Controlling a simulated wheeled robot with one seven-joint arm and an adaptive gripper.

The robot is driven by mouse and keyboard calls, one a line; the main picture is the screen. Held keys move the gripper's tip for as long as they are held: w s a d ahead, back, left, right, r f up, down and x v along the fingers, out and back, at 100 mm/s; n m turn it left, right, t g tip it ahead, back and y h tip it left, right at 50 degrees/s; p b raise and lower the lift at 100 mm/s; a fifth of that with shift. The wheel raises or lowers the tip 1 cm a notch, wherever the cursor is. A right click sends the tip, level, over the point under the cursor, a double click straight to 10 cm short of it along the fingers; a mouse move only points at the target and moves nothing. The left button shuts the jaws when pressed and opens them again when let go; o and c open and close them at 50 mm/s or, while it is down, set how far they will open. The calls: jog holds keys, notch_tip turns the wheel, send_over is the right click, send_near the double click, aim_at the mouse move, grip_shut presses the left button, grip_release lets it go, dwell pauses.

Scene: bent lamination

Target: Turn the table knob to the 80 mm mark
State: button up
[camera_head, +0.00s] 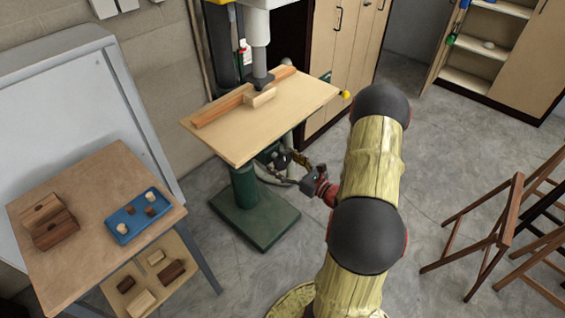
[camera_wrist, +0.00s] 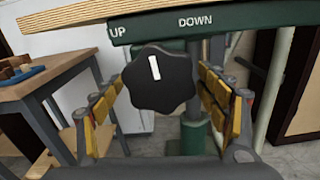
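The table knob (camera_wrist: 160,95) is black and lobed, with a white pointer line that points nearly straight up. It sits below a green bar (camera_wrist: 215,22) lettered UP and DOWN, under the drill press table (camera_head: 310,98). My gripper (camera_wrist: 162,82) is open, its yellow-padded fingers on either side of the knob with narrow gaps visible. In the head view my gripper (camera_head: 290,165) is below the table's front edge, by a small dark round part that looks like the knob. No millimetre scale is readable in either view.
A fence and a small wood block (camera_head: 260,97) lie on the drill press table. Its green column stands on a base (camera_head: 255,222). A wooden side table (camera_head: 82,185) with a blue tray (camera_head: 122,229) is at left. Folded wooden stands (camera_head: 490,235) are at right. Floor between is clear.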

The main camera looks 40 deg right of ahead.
jog(key=c, duration=0.9)
jog(key=shift+r, duration=0.1)
jog(key=shift+m+p, duration=0.6)
jog(key=shift+p, duration=0.3)
jog(key=o, duration=1.2)
jog(key=shift+c, duration=0.2)
